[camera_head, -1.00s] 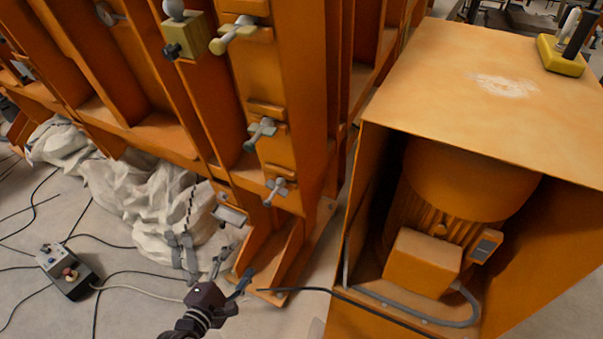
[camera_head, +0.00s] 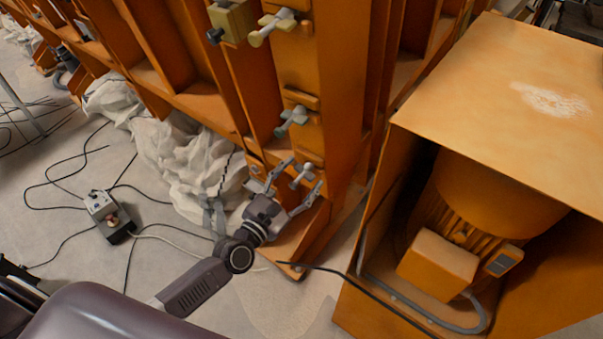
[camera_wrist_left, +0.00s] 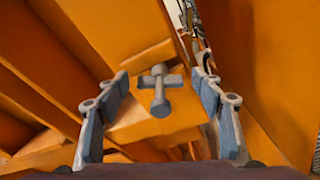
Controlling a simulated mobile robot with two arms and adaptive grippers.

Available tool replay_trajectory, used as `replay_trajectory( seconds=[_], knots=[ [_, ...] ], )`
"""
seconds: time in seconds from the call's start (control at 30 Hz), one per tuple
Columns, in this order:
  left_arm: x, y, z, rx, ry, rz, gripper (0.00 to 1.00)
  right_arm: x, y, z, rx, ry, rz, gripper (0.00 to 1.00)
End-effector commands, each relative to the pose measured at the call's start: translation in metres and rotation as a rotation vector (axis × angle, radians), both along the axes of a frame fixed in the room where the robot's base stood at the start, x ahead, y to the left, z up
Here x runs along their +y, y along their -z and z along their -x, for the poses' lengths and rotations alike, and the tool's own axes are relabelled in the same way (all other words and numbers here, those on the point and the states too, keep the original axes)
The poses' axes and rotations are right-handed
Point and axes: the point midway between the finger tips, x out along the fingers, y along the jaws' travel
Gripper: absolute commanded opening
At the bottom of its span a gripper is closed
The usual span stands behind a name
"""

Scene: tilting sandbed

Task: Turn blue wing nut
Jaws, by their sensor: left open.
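A grey-blue wing nut (camera_head: 303,174) sits low on the orange steel upright. It also shows in the left wrist view (camera_wrist_left: 160,88) as a small cross shape with a round end. My left gripper (camera_head: 294,183) is open, with its fingers spread on either side of this wing nut. In the wrist view a gap shows between the nut and both fingers. A second, more teal wing nut (camera_head: 291,120) is higher on the same upright, clear of the gripper. My right gripper is out of view.
A yellowish latch with a pale handle (camera_head: 272,27) is higher up. An orange motor housing (camera_head: 500,75) stands close on the right. White cloth (camera_head: 185,160), cables and a control box (camera_head: 108,215) lie on the floor at left.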

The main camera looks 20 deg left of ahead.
Motion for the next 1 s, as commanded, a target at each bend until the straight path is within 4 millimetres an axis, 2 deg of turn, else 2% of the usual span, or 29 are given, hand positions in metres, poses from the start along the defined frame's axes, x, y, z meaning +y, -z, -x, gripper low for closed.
replay_trajectory(
  seconds=[0.3,0.7,1.0],
  knots=[
    [-0.0011,0.001,-0.0029,0.001,0.001,-0.001,0.61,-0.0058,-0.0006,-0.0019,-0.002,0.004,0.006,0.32],
    [-0.0009,0.0008,-0.0027,0.001,0.001,-0.001,0.19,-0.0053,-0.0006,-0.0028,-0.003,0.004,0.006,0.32],
    [-0.0012,0.0012,-0.0027,-0.011,-0.007,-0.036,0.19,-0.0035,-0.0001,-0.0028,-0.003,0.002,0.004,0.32]
  ],
)
